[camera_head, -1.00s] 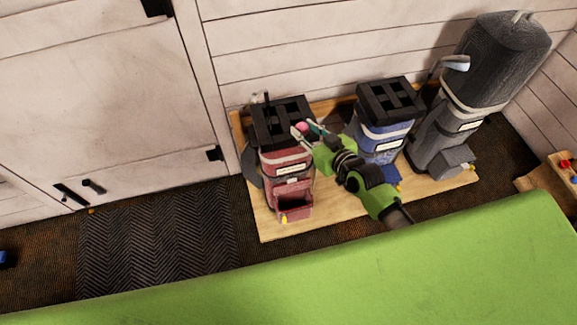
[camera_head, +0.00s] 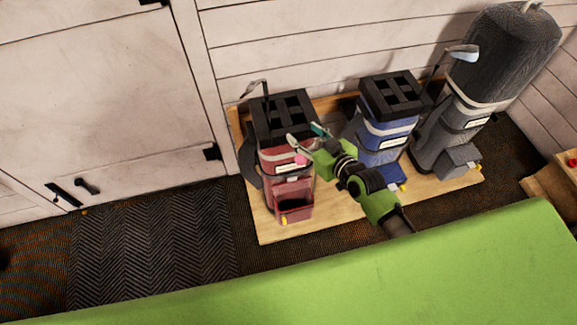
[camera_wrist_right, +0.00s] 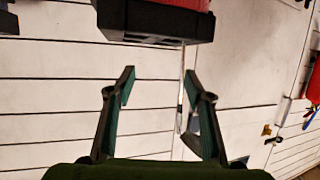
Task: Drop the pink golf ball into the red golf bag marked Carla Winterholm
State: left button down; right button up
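The red golf bag (camera_head: 298,190) stands on a wooden board, with a black divided top (camera_head: 283,112); its label is too small to read. The pink golf ball (camera_head: 301,160) shows below my right gripper (camera_head: 306,134), against the bag's front and lower than its top. I cannot tell whether the ball is in the air or touching the bag. My right gripper is at the right front of the bag's top. In the right wrist view its fingers (camera_wrist_right: 159,78) are apart and empty, with the red bag's dark rim (camera_wrist_right: 145,37) beyond. My left gripper is not in view.
A blue bag (camera_head: 382,135) stands close right of my right gripper, and a tall dark grey bag (camera_head: 497,65) stands further right. The wooden board (camera_head: 335,207) is bare in front. A green surface (camera_head: 330,270) fills the foreground.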

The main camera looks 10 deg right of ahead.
jog(key=v, duration=1.2)
dwell(0.3)
